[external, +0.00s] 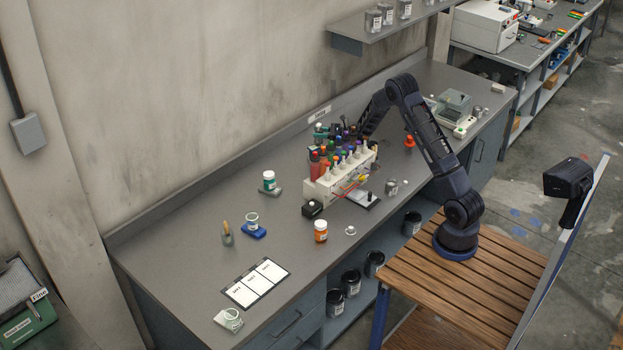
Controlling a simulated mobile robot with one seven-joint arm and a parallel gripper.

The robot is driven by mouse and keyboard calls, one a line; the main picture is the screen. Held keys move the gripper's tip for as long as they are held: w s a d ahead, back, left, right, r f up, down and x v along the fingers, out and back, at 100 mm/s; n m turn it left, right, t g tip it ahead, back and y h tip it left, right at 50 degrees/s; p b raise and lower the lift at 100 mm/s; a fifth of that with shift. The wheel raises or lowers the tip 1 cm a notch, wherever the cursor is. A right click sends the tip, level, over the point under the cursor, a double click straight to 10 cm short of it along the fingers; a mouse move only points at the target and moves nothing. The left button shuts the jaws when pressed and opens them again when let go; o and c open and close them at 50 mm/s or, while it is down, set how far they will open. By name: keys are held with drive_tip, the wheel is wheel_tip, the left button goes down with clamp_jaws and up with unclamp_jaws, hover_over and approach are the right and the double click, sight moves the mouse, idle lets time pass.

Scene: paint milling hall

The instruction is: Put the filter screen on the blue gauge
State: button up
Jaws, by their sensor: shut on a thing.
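My arm reaches over the bench, and its dark end goes down behind the bottle rack. My gripper (352,131) is only partly seen there among dark bottle tops. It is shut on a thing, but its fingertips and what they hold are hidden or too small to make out. A low blue block (259,233), which looks like the blue gauge, lies on the bench at left of centre, well apart from my gripper. I cannot pick out the filter screen with certainty.
The white rack (321,190) full of coloured bottles stands between my gripper and the blue block. The left back bench is clear.

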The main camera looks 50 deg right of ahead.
drive_tip(key=shift+f, duration=0.5)
drive_tip(key=o, duration=1.1)
drive_tip(key=shift+f, duration=0.1)
